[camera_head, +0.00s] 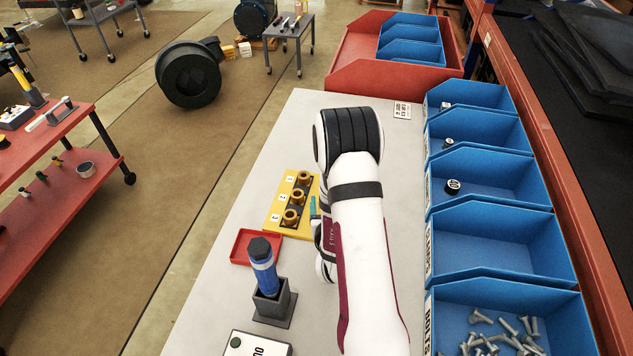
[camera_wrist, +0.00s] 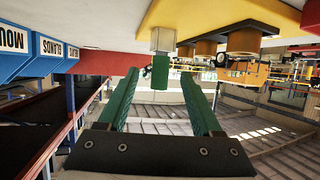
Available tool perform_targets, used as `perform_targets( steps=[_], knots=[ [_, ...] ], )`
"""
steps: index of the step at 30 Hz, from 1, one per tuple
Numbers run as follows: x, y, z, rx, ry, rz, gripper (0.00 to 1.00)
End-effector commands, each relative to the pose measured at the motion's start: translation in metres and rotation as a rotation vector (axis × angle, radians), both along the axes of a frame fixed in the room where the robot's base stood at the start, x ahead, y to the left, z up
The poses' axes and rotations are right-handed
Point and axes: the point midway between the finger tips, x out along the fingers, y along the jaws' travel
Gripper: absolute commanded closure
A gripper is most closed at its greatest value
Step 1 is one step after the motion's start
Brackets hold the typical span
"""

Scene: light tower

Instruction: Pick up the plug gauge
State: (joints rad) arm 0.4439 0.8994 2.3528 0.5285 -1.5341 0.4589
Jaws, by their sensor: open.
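The plug gauge (camera_wrist: 160,73) shows in the wrist view as a short green part joined to a pale metal part, beside the corner of the yellow block (camera_wrist: 205,15). My gripper (camera_wrist: 159,76) has two green fingers, spread apart. The gauge appears in the gap between the fingertips, with space on both sides; I cannot tell how deep it sits between them. In the head view my white arm covers most of the gripper. A small green piece shows beside the yellow block (camera_head: 273,217); I cannot tell whether it is gauge or finger.
The yellow block carries several brass rings (camera_head: 298,196). A red tray (camera_head: 240,247) and a blue cylinder (camera_head: 264,270) in a dark holder (camera_head: 273,308) stand to the left. Blue bins (camera_head: 500,245) line the table's right side. The grey table (camera_head: 215,290) is clear along its left edge.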

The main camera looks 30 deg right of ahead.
Motion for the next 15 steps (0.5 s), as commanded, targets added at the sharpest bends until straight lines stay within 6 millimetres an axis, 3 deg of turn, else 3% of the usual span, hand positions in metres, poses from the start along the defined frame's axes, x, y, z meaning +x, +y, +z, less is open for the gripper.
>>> perform_targets(
  steps=[7, 15],
  knots=[
    [0.038, -0.021, -0.018, 0.000, 0.000, 0.001, 0.33],
    [0.046, -0.025, -0.021, 0.000, 0.001, 0.002, 0.33]
  ],
)
